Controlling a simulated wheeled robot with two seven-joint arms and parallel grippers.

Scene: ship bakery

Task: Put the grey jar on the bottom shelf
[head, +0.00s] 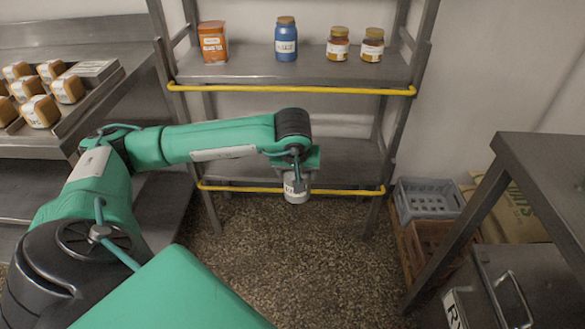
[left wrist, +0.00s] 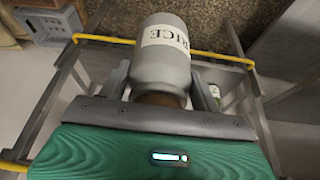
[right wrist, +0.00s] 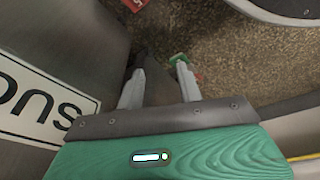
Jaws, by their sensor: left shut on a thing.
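The grey jar (head: 296,192) has a white label, which reads RICE in the left wrist view (left wrist: 163,62). My left gripper (head: 297,176) is shut on it near its brown top, and the gripper fingers (left wrist: 160,88) flank it. The jar hangs upright in front of the yellow rail of the bottom shelf (head: 345,160) and hides part of that rail. I cannot tell how far it is from the shelf edge. The bare part of the bottom shelf looks empty. My right gripper (right wrist: 159,82) is open and empty, and out of the head view.
The upper shelf (head: 250,72) holds an orange tin (head: 213,42), a blue jar (head: 286,40) and two amber jars (head: 338,44). Crates (head: 428,200) stand right of the rack. A metal table (head: 550,160) is at the right. A metal bin (right wrist: 60,60) is close to my right gripper.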

